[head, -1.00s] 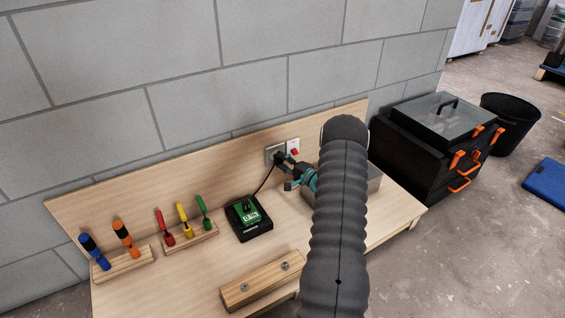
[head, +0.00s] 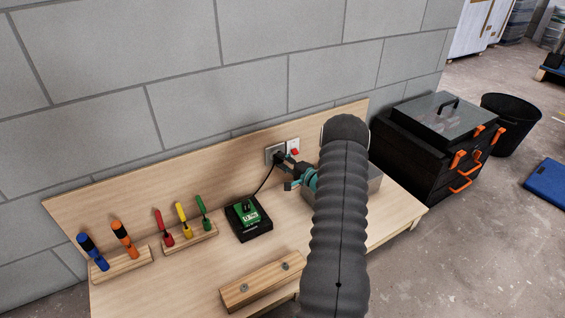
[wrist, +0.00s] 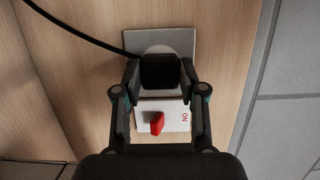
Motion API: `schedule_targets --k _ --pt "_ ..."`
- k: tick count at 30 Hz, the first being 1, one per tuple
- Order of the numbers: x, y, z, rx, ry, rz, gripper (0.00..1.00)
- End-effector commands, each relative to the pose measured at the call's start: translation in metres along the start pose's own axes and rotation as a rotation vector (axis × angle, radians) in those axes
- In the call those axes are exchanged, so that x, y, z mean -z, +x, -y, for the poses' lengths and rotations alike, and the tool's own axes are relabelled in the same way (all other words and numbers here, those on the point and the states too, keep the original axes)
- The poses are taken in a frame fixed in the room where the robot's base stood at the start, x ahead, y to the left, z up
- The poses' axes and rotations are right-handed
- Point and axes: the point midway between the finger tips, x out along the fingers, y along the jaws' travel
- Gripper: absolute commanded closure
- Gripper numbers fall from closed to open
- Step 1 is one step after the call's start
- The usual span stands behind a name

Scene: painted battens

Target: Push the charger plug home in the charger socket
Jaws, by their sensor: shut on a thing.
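The black charger plug (wrist: 160,70) is between the fingers of my gripper (wrist: 160,82), which is shut on it. In the wrist view the plug sits in front of the grey charger socket (wrist: 178,40) and covers most of its round face. I cannot tell how deep the plug is in the socket. In the head view the plug (head: 279,158) is at the socket plate (head: 270,152) on the wooden backboard, and my gripper (head: 287,165) reaches it from the right. A black cord runs from the plug to the charger (head: 249,218) on the bench, which holds a green battery.
A white switch plate with a red lever (wrist: 157,123), marked ON, is beside the socket. Racked screwdrivers (head: 181,222) stand left on the bench. A wooden block (head: 262,282) lies at the front. A metal box (head: 373,185) is partly behind my arm. A black toolbox (head: 425,150) stands right.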

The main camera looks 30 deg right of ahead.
Motion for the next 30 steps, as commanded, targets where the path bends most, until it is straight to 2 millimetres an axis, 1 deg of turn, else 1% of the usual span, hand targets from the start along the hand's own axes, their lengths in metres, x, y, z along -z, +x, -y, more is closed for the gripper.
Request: schedule_targets --k 19,20,21,23,24,30 --pt "0.0031 0.0104 -0.0002 0.001 -0.001 0.0 0.9" --pt "0.0032 0.0105 0.0 0.001 -0.001 0.0 0.57" --pt "0.0032 0.0103 0.0002 0.001 -0.001 0.0 0.47" --pt "0.0032 0.0103 0.0001 0.0 -0.001 0.0 0.32" --pt "0.0031 0.0103 0.0001 0.0 -0.001 0.0 0.3" --pt "0.0031 0.0101 -0.0001 0.0 0.0 0.0 0.3"
